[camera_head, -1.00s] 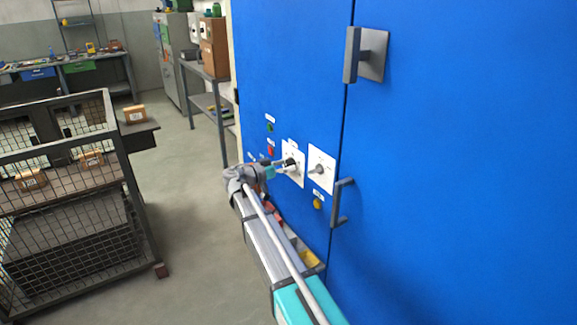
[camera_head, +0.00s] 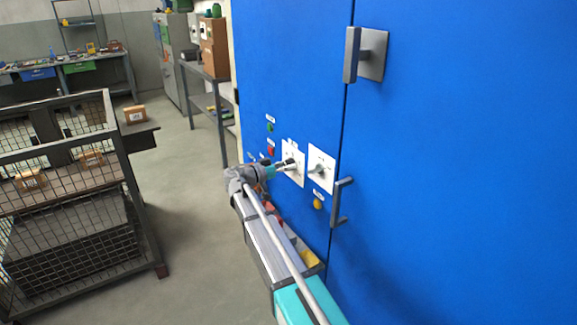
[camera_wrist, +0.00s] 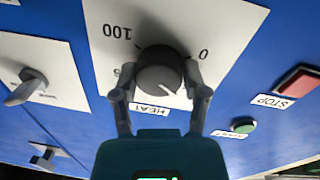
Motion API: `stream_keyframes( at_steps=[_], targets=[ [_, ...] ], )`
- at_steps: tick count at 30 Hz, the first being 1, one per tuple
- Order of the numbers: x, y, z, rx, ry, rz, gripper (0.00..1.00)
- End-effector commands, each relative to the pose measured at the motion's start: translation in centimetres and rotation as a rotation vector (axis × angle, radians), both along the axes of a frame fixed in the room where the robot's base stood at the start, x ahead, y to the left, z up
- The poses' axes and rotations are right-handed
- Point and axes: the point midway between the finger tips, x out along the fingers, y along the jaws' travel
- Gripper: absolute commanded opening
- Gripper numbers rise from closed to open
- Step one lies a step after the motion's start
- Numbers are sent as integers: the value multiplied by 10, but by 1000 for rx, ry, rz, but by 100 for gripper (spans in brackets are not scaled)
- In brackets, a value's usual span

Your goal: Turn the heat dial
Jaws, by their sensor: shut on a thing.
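The heat dial (camera_wrist: 160,75) is a round dark grey knob with a white pointer line, on a white plate (camera_wrist: 225,20) marked 0 and 100. In the wrist view the plate, the dial and its HEAT label appear upside down. My gripper (camera_wrist: 160,84) has one finger on each side of the dial and is shut on it. In the head view my gripper (camera_head: 288,164) reaches the left white plate (camera_head: 298,174) on the blue cabinet and partly covers the dial.
A second plate with a lever-like knob (camera_head: 318,168) is right of the dial. A green button (camera_wrist: 243,126) and red STOP button (camera_wrist: 299,82) are close by. A door handle (camera_head: 342,202) and yellow button (camera_head: 318,203) are lower right. A wire cage cart (camera_head: 105,130) stands left.

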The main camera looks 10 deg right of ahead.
Motion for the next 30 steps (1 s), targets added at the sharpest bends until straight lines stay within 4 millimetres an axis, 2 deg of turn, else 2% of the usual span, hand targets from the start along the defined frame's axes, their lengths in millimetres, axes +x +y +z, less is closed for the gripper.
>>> stream_keyframes(
  at_steps=[6, 14, 15, 20, 30],
  targets=[
    [4, 1, 0, -31, 71, 7, 10],
    [4, 1, 1, -33, 75, 8, 10],
    [5, 1, 0, -33, 74, 8, 61],
    [4, 1, 0, -32, 75, 7, 91],
    [2, 1, 0, -31, 74, 3, 93]
  ],
)
